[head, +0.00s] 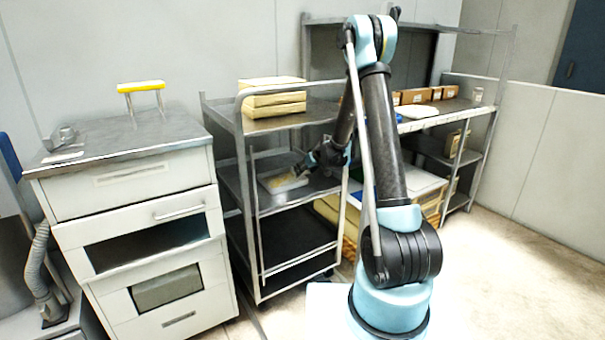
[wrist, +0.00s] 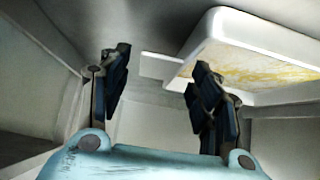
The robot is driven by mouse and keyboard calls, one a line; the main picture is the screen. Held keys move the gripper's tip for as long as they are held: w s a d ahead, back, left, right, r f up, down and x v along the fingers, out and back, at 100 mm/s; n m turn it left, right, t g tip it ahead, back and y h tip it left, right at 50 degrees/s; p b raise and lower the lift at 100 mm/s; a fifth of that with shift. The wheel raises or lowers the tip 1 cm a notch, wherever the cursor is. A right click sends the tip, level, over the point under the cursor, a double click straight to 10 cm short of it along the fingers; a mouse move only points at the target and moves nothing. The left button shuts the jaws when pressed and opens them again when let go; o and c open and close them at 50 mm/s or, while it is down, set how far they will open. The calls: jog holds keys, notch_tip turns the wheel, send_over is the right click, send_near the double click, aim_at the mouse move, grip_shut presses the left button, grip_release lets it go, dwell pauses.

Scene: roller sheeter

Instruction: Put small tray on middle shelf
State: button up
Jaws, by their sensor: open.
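The small tray (head: 268,184) is white with a pale yellow layer inside. It rests on the middle shelf (head: 268,162) of the metal cart in the head view. In the wrist view the tray (wrist: 285,37) shows at the upper right, with a flat white tab (wrist: 158,66) sticking out from its side. My gripper (head: 306,168) is at the tray's right end in the head view.
The cart's bottom shelf (head: 290,245) looks empty. A drawer cabinet (head: 130,190) with a yellow-topped stand (head: 141,87) is at left. A rack (head: 452,112) with boxes is behind, at right.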

jog(key=s+d+r+m+g+h, duration=0.1)
jog(key=s+d+r, duration=0.4)
jog(key=s, duration=0.5)
jog(key=s+d+r+m+h, duration=0.1)
jog(key=s+d+r, duration=0.4)
jog(key=s, duration=0.4)
jog(key=s+d+r+m+g, duration=0.1)
jog(key=s+d+r, duration=0.35)
jog(key=s, duration=0.55)
jog(key=s+d+f+m+g+h, duration=0.1)
jog(key=s+d, duration=0.1)
jog(key=s, duration=0.6)
jog(key=s+d+f+m+g+h, duration=0.1)
jog(key=s+d+f, duration=0.1)
jog(key=s, duration=0.7)
jog(key=s+d+f+m+g+h, duration=0.1)
jog(key=s+d+f, duration=0.1)
jog(key=s, duration=0.6)
jog(key=shift+s+d, duration=0.4)
jog(key=shift+d, duration=0.3)
jog(key=shift+f, duration=0.1)
jog(key=shift+w+f, duration=0.2)
jog(key=shift+w, duration=0.35)
jog(key=shift+c, duration=0.6)
